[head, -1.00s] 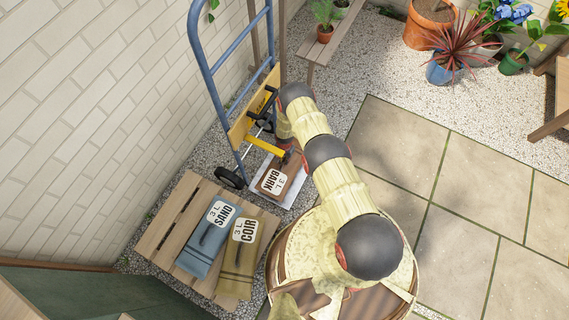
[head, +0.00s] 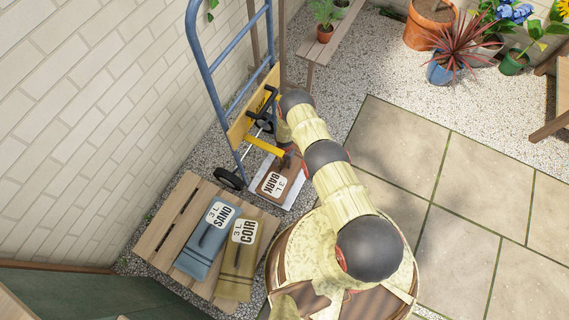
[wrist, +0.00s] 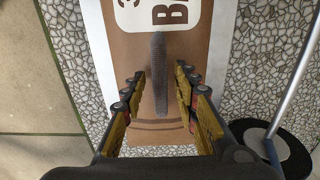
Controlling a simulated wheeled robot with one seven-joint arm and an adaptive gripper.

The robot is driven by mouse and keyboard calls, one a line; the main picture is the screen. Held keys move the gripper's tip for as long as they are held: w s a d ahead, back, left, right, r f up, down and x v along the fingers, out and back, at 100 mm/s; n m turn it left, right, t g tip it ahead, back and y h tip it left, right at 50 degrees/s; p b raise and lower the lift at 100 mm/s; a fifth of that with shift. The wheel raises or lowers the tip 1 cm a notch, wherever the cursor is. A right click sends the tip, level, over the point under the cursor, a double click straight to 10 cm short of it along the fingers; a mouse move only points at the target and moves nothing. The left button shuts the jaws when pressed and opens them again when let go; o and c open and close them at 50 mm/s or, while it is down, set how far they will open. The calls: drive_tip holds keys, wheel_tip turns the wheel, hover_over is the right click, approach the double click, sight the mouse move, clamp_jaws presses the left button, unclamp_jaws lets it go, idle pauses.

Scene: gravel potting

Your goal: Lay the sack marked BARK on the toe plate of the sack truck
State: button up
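The brown sack marked BARK (head: 272,184) lies flat on the pale toe plate (wrist: 222,50) of the blue sack truck (head: 206,70). Pale strips of the plate show along both long sides of the sack in the wrist view. My gripper (wrist: 160,88) is over the sack with its fingers apart. The sack's dark strap handle (wrist: 159,72) runs between the fingers, with a gap on each side. In the head view my arm hides part of the gripper and of the sack's right end.
A slatted wooden pallet (head: 160,228) bears a blue SAND sack (head: 205,245) and an olive COIR sack (head: 237,262). A truck wheel (wrist: 272,148) is close to the right of my gripper. A brick wall stands left; open paving lies right.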

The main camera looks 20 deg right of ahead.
wheel_tip(320, 180, up, 12)
drive_tip(key=p, duration=0.4)
drive_tip(key=shift+r+p, duration=0.15)
drive_tip(key=shift+p, duration=0.25)
idle(0.4)
